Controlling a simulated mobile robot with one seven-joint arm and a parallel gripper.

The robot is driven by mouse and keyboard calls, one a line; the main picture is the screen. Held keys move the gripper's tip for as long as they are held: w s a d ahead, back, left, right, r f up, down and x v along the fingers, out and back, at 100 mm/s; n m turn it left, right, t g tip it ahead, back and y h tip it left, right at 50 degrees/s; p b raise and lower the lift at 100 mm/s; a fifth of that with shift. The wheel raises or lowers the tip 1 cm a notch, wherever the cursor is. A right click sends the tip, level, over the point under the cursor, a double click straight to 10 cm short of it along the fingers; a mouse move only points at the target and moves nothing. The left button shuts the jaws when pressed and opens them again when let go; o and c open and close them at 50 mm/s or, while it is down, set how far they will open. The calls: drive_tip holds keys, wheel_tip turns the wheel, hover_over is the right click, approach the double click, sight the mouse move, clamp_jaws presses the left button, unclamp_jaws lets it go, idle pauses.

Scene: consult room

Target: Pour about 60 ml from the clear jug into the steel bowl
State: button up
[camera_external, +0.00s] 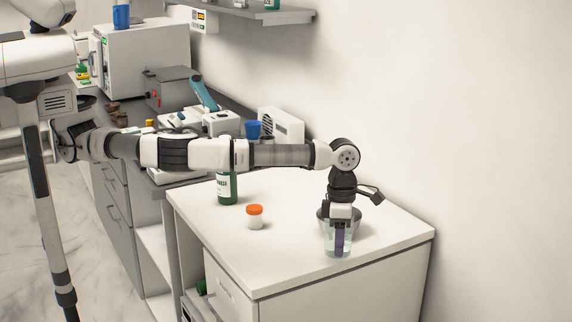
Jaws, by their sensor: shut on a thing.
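The clear jug (329,241) is at the right part of the white cabinet top, with pale bluish liquid showing in it. My gripper (339,238) comes straight down and is shut on the jug, one dark finger showing across its near side. The jug looks upright. I cannot tell whether it stands on the top or is slightly raised. The steel bowl (322,214) shows just behind the jug, mostly hidden by the jug and my gripper. Its contents are not visible.
A small white jar with an orange lid (254,217) and a green bottle (227,187) stand to the left on the white cabinet top (290,265). Farther back, a darker counter holds a blue cup (253,130) and several devices. The wall is close on the right. The front of the top is clear.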

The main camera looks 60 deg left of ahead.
drive_tip(key=shift+w+a+r+g+h, duration=0.5)
drive_tip(key=shift+a+r+g+h, duration=0.25)
drive_tip(key=shift+h, duration=0.35)
drive_tip(key=w+a+g+h, duration=0.1)
drive_tip(key=w+a+r+g+h, duration=0.1)
drive_tip(key=h, duration=0.1)
drive_tip(key=shift+a+r, duration=0.2)
drive_tip(key=shift+a, duration=0.05)
drive_tip(key=shift+w+a+r+g+h, duration=0.15)
drive_tip(key=shift+a+r+g+h, duration=0.1)
drive_tip(key=shift+r+g+h, duration=0.3)
drive_tip(key=shift+w+a+r+g+h, duration=0.1)
drive_tip(key=shift+a+r+g+h, duration=0.1)
drive_tip(key=shift+r+g+h, duration=0.35)
drive_tip(key=shift+w+a+g+h, duration=0.25)
drive_tip(key=shift+a+g+h, duration=0.2)
drive_tip(key=shift+h, duration=0.45)
drive_tip(key=shift+w+a+r+g+h+b, duration=0.35)
drive_tip(key=shift+r+g+h, duration=0.15)
drive_tip(key=shift+r+h, duration=0.15)
idle(1.4)
